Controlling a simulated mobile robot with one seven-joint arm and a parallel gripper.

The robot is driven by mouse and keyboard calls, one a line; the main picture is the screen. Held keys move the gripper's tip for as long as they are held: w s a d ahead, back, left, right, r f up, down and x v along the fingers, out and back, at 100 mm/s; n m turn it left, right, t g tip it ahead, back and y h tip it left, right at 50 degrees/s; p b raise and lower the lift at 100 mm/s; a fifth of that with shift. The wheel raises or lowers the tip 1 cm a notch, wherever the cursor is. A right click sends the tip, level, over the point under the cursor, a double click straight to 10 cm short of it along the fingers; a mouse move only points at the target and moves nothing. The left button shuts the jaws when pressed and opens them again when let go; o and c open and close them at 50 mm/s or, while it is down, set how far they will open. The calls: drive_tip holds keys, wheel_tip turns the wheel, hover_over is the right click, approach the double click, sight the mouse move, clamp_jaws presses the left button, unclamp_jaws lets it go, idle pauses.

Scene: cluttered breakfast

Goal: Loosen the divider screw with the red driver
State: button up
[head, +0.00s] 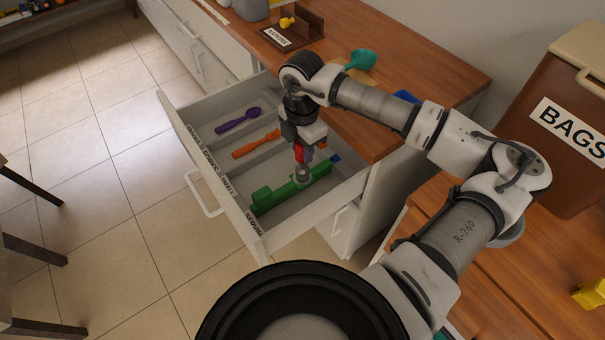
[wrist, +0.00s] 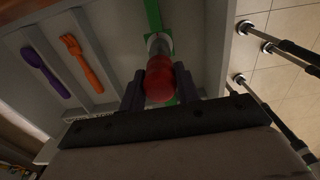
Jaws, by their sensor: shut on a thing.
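My gripper (head: 302,150) points down into the open drawer and is shut on the red driver (head: 299,154). In the wrist view the driver's round red handle (wrist: 159,86) sits between both fingers, with its grey shaft beyond it. The driver stands about upright, its lower end at the green divider (head: 282,192). The green divider also shows in the wrist view (wrist: 153,14), running behind the driver. The divider screw is hidden under the driver, so I cannot tell whether the tip is seated in it.
The open drawer (head: 190,158) holds a purple spoon (head: 238,120) and an orange fork (head: 256,143) in separate compartments. A teal scoop (head: 362,59) lies on the wooden counter (head: 430,70) above. A brown BAGS bin (head: 560,160) stands right. Drawer walls are close around my gripper.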

drive_tip(key=shift+f+b, duration=0.4)
drive_tip(key=o, duration=1.2)
drive_tip(key=shift+r, duration=0.1)
drive_tip(key=shift+o, duration=0.2)
wheel_tip(320, 180, up, 14)
drive_tip(key=b, duration=0.1)
